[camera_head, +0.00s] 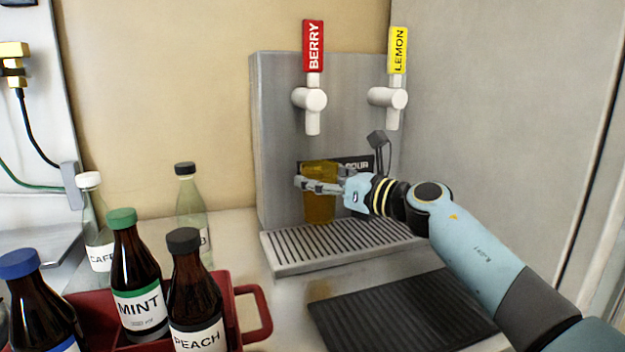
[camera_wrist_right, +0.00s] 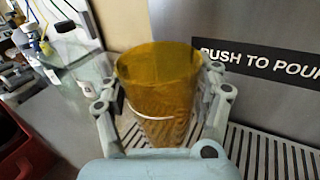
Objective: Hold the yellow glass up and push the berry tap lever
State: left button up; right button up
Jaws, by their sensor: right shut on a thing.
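The yellow glass (camera_head: 319,208) is held upright by my right gripper (camera_head: 318,184), in front of the steel dispenser and over the drip tray. In the right wrist view the glass (camera_wrist_right: 160,90) sits between both fingers of the right gripper (camera_wrist_right: 162,112) and looks empty. The red berry tap lever (camera_head: 313,46) stands upright on its white tap (camera_head: 310,99), above the glass. The yellow lemon lever (camera_head: 397,50) stands upright to its right. My left gripper is not in view.
The slotted drip tray (camera_head: 285,268) lies below the glass, with a black ribbed mat (camera_head: 385,318) in front. A red carrier (camera_head: 262,325) with mint (camera_head: 140,290) and peach (camera_head: 195,295) bottles stands at lower left. Clear bottles (camera_head: 191,215) stand behind it.

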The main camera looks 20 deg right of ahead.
jog(key=s+p, duration=0.3)
jog(key=s, duration=0.8)
jog(key=shift+r+p, duration=0.15)
jog(key=shift+p, duration=0.15)
dwell(0.4)
